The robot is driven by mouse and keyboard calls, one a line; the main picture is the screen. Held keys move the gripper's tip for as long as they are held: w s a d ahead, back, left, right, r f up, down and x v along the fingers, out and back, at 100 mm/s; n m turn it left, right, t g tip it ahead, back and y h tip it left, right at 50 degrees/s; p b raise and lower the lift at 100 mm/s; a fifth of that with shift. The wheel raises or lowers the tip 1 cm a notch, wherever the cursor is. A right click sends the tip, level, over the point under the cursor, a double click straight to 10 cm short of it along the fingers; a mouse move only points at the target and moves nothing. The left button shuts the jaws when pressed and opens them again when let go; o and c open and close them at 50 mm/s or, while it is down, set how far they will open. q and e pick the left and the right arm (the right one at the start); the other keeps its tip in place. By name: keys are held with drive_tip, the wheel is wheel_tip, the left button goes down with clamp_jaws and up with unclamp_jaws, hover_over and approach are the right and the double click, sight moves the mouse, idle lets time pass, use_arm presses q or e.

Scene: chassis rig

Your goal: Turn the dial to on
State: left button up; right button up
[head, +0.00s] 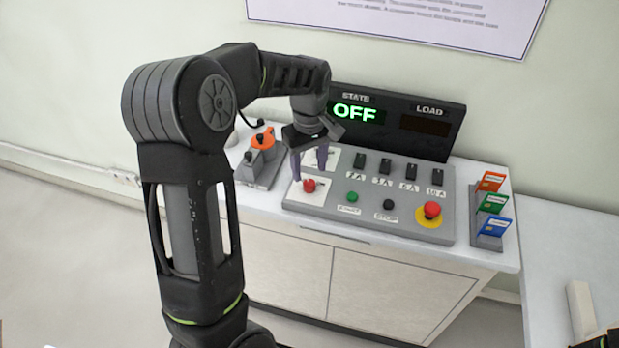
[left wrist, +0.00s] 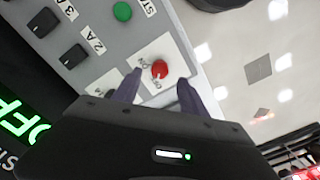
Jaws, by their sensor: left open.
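The red dial (head: 309,185) sits on a white plate at the front left of the grey control panel (head: 400,228). In the left wrist view the red dial (left wrist: 159,69) shows between and just beyond the fingertips, with small labels beside it. My left gripper (head: 308,172) is open above the dial, fingers pointing down; it also shows in the left wrist view (left wrist: 160,84). I cannot tell whether a finger touches the dial. The state display (head: 355,113) reads OFF in green. My right gripper is not clearly in view; only a dark bit shows at the lower right corner.
A green button (head: 352,197), a black button (head: 389,204) and a red stop button on yellow (head: 432,210) lie to the right. An orange-topped device (head: 263,140) stands left, a card rack (head: 488,228) right.

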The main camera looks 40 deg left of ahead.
sight(309, 183)
use_arm(q)
wheel_tip(309, 183, down, 5)
drive_tip(key=shift+r+p, duration=0.1)
drive_tip(key=shift+p, duration=0.25)
clamp_jaws()
idle(0.4)
